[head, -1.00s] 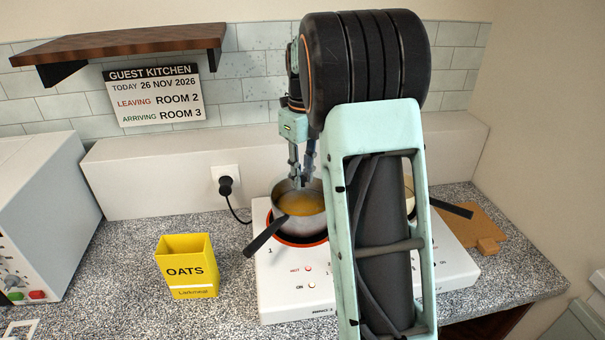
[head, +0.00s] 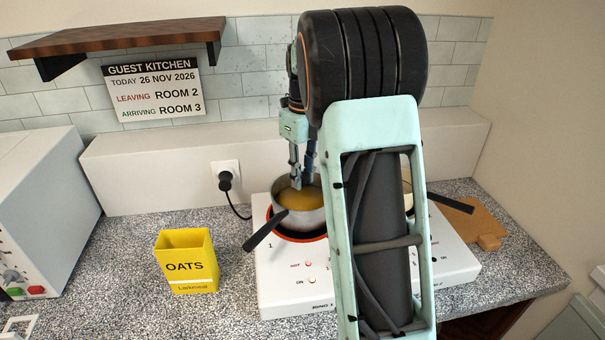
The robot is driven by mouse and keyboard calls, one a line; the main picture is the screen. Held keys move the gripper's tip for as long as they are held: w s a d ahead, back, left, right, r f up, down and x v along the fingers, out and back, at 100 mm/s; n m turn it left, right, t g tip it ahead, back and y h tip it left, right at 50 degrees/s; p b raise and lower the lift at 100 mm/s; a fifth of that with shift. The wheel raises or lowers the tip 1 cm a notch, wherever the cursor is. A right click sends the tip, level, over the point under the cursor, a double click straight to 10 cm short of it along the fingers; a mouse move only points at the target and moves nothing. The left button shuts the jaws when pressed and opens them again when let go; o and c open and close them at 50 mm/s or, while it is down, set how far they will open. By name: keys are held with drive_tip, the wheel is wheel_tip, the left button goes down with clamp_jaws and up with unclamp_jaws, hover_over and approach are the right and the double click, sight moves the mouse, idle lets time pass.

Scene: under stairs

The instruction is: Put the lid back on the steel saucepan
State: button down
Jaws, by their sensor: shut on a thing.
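The steel saucepan (head: 304,220) stands on the left ring of the white hob, its dark handle pointing to the front left. Yellow-orange contents (head: 300,199) show at its mouth. My gripper (head: 302,185) points down over the pan's mouth and is shut on what appears to be the lid. The lid's outline is hard to make out; the yellow at the mouth may be seen through it. I cannot tell whether the lid touches the rim all round. My own arm hides the right side of the pan.
A second pan (head: 407,188), mostly behind my arm, is on the hob (head: 290,292); its dark handle points right. A yellow oats box (head: 187,264) stands left on the speckled worktop (head: 120,270). A white appliance (head: 45,210) is far left.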

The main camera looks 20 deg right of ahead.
sight(303, 175)
drive_tip(key=c, duration=1.1)
unclamp_jaws()
drive_tip(key=shift+c, duration=0.2)
drive_tip(key=shift+r, duration=0.1)
wheel_tip(303, 175, up, 6)
drive_tip(key=p, duration=0.5)
drive_tip(key=shift+p, duration=0.35)
